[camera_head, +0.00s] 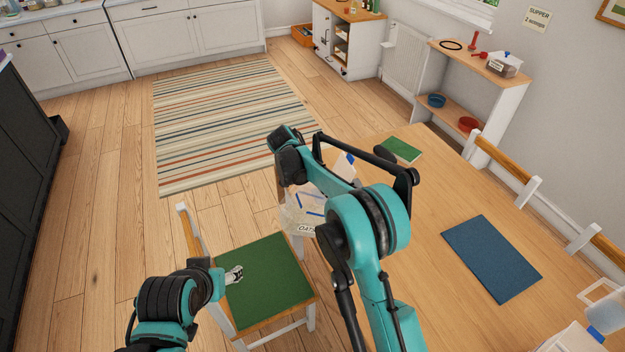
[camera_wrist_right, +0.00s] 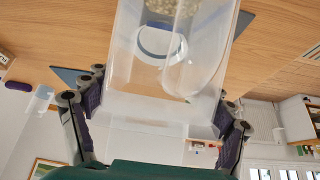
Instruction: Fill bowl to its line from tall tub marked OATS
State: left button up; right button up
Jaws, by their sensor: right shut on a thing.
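A tall clear tub (camera_wrist_right: 120,60) is between the pads of my right gripper (camera_wrist_right: 158,112), which is shut on it. Pale oats (camera_wrist_right: 178,5) show inside it at the top of the wrist view. The head view shows the clear tub with its OATS label (camera_head: 307,228) tilted near the table's left edge, partly hidden by my right arm. A round whitish rim with a blue band (camera_wrist_right: 160,42), seemingly the bowl, shows through the clear plastic. How full it is cannot be told. My left gripper (camera_head: 235,273) is over the green chair seat; its jaws are too small to read.
The wooden table (camera_head: 420,260) bears a blue mat (camera_head: 491,258) and a green mat or book (camera_head: 401,151). A clear container (camera_head: 606,310) stands at the right edge. A chair with a green seat (camera_head: 265,285) stands at the left. The table's middle is mostly clear.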

jog(key=d+f+y, duration=0.2)
jog(key=w+d+f+g+y, duration=0.1)
jog(key=d+f+y, duration=0.1)
jog(key=f+y, duration=0.1)
jog(key=shift+w+d+b, duration=0.15)
jog(key=shift+d+b, duration=0.15)
jog(key=shift+b, duration=0.1)
jog(key=y, duration=0.1)
jog(key=d+y, duration=0.1)
jog(key=d+g+y, duration=0.1)
jog(key=shift+w+d+r+y, duration=0.25)
jog(key=shift+w+y, duration=0.05)
jog(key=shift+w, duration=0.05)
jog(key=shift+w+d+f+g+y+b, duration=0.15)
jog(key=shift+d+f+g+y+b, duration=0.15)
jog(key=shift+d+f+y+b, duration=0.4)
jog(key=shift+d+r+y, duration=0.15)
jog(key=shift+r+y, duration=0.05)
jog(key=shift+y, duration=0.1)
jog(key=shift+r, duration=0.1)
